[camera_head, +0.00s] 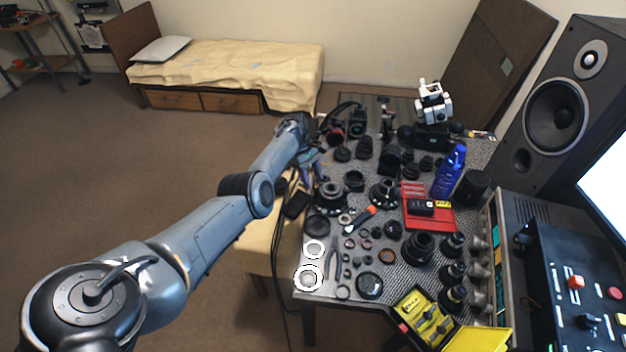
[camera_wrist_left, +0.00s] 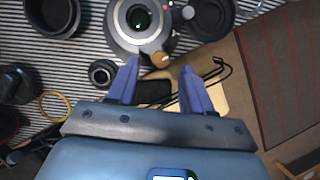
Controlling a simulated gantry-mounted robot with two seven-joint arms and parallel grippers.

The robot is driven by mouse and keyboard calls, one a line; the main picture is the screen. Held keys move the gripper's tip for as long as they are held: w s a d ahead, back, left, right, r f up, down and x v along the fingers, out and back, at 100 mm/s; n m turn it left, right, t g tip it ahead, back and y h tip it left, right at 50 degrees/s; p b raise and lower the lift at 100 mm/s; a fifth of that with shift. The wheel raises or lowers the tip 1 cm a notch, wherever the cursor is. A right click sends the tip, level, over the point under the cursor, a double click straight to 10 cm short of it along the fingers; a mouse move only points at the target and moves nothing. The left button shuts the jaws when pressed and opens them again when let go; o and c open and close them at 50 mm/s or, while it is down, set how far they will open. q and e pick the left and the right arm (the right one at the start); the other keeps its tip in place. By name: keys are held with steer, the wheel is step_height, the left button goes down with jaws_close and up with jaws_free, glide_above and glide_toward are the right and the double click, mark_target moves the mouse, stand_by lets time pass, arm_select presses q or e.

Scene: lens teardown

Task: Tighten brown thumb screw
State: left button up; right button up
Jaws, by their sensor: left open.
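The brown thumb screw (camera_wrist_left: 160,60) shows in the left wrist view as a small tan knob at the lower right edge of a round lens part (camera_wrist_left: 125,38) with a silver ring. My left gripper (camera_wrist_left: 160,68) is open, its two blue fingers pointing toward the lens part. The screw appears between the fingertips in the picture, nearer the left one; I cannot tell how far ahead of them it is. In the head view my left gripper (camera_head: 313,168) is at the left edge of the workbench. The screw is too small to make out there. My right gripper is not in view.
The workbench (camera_head: 309,230) is crowded with lenses, rings and small parts. Black cables (camera_wrist_left: 215,72) hang by the bench edge. Open floor lies left.

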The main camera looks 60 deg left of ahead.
arm_select(q)
steer(key=p+v, duration=0.1)
steer(key=v, duration=0.8)
steer(key=shift+a, duration=0.1)
